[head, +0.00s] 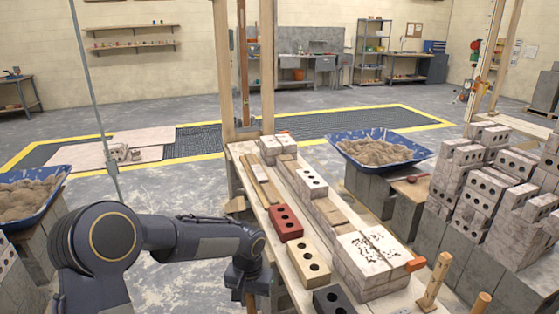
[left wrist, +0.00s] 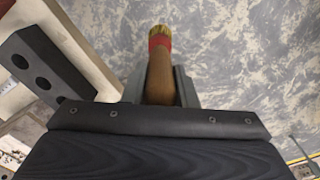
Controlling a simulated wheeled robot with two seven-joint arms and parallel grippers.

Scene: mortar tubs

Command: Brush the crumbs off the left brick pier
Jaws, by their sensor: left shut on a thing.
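My left gripper (head: 247,284) hangs beside the left edge of the wooden bench (head: 243,165), low and close to me. In the left wrist view it is shut on the wooden handle of a brush (left wrist: 160,75) with a red band and pale bristles. The brush is over bare floor, apart from the bricks. Two brick piers stand on the bench. The far one, on the left (head: 280,146), has small reddish and dark bits on top. The near one, on the right (head: 372,262), has dark specks on its pale top. My right gripper is not in view.
A red holed brick (head: 286,222), a tan one (head: 309,260) and a black one (head: 333,301) lie along the bench's left side; the black one shows in the left wrist view (left wrist: 45,70). A blue mortar tub (head: 380,148) stands behind. Stacked blocks (head: 480,185) fill the right.

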